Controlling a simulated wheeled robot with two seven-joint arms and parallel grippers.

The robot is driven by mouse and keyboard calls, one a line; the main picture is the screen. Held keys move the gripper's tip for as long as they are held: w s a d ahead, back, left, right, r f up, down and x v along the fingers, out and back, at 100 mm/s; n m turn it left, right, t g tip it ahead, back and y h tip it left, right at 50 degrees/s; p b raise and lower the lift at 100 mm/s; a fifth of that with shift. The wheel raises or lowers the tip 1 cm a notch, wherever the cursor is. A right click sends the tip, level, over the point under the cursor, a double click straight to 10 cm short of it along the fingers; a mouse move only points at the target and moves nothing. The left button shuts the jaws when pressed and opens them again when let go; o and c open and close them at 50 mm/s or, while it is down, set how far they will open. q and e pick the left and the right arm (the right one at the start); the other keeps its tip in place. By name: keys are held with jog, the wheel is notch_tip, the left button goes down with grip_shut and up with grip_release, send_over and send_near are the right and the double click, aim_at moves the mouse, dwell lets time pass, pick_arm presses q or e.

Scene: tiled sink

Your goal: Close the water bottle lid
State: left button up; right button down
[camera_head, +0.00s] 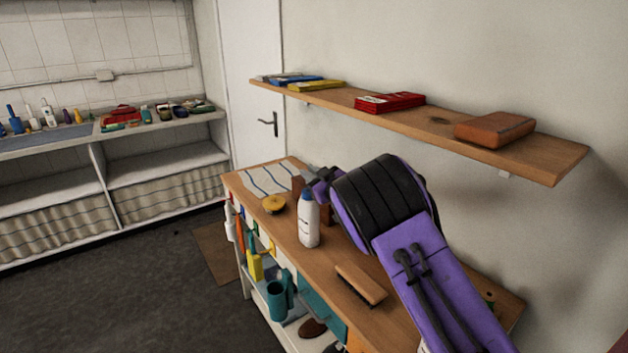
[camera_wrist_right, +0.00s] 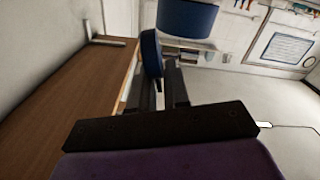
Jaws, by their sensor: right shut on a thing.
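The water bottle (camera_head: 308,222) stands upright on the wooden worktop, white with a blue top. In the right wrist view a blue cylindrical part (camera_wrist_right: 187,18) shows at the top, and a round blue lid (camera_wrist_right: 151,54) is beside it, tilted on edge. My right gripper (camera_head: 318,184) is at the bottle's top, coming from the right. In the wrist view its dark fingers (camera_wrist_right: 162,82) are shut on the blue lid; the exact contact is partly hidden. My left gripper is not in view.
A brush (camera_head: 361,284) lies in front of the bottle, and a yellow round item (camera_head: 274,204) is to its left. A striped cloth (camera_head: 268,178) lies at the worktop's far end. A wooden shelf (camera_head: 430,118) overhangs my right arm.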

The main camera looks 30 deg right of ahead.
jog(key=shift+a+n+b, duration=0.3)
jog(key=shift+n+b, duration=0.15)
jog(key=shift+n, duration=0.15)
jog(key=c, duration=1.3)
grip_release()
jog(key=shift+s+f, duration=0.1)
jog(key=shift+s, duration=0.1)
jog(key=s+b, duration=0.1)
jog(key=s, duration=0.2)
jog(key=s+b, duration=0.1)
jog(key=s, duration=0.2)
jog(key=s+b, duration=0.1)
jog(key=s, duration=0.3)
jog(key=shift+s+d, duration=0.1)
jog(key=shift+d, duration=0.3)
